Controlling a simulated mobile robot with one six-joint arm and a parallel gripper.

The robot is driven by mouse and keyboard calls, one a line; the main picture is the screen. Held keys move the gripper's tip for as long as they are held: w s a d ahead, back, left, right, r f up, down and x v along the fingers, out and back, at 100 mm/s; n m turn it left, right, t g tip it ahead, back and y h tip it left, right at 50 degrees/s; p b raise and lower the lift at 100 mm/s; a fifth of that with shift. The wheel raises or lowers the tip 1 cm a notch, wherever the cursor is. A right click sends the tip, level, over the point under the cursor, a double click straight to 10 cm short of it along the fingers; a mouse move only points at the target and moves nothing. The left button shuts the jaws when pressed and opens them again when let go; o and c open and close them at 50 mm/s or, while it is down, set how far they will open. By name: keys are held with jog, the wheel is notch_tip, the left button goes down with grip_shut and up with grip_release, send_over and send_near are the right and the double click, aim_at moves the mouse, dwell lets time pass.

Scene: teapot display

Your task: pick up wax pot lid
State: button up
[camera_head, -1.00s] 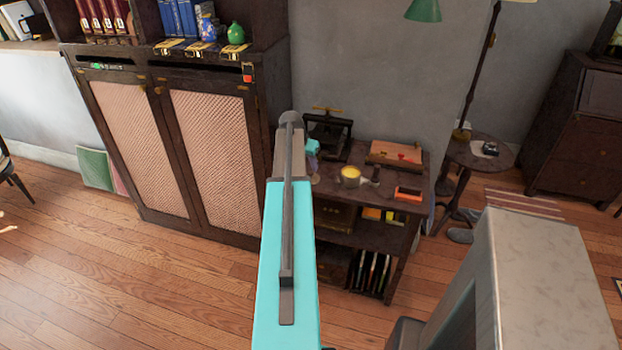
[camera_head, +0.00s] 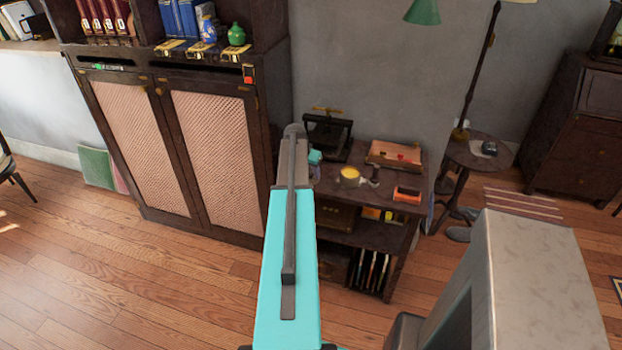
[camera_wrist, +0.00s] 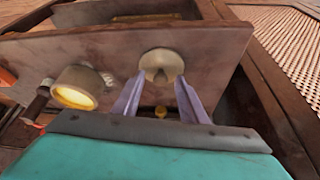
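A round, pale brass-coloured piece (camera_wrist: 162,65) that looks like the wax pot lid lies on the dark table top in the wrist view. It shows between and just beyond the fingertips of my gripper (camera_wrist: 159,78). The two purple fingers are apart, with nothing clearly held between them. The wax pot (camera_wrist: 77,88), with a yellow top, stands to the left of the fingers. It also shows on the small table in the head view (camera_head: 349,173). There my arm hides most of the gripper, and I cannot make out the lid.
The dark side table (camera_head: 408,179) also holds a black press (camera_head: 327,138), a reddish-brown box (camera_head: 394,155), a small dark upright item (camera_head: 375,175) and an orange-red item (camera_head: 407,195). A tall cabinet (camera_head: 214,150) stands to the left. Open wooden floor lies in front.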

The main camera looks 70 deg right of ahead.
aim_at(310, 174)
grip_shut()
jog(key=shift+r, duration=0.15)
dwell(0.4)
jog(key=shift+r+b, duration=0.75)
jog(key=shift+r, duration=0.7)
jog(key=s+a+r+b, duration=0.1)
jog(key=s+a+b, duration=0.1)
jog(key=a, duration=0.5)
jog(key=s+a+r+b, duration=0.1)
jog(key=s+a, duration=0.1)
jog(key=a, duration=0.6)
jog(key=shift+a+b, duration=0.2)
jog(key=shift+b, duration=0.2)
jog(key=shift+s, duration=0.1)
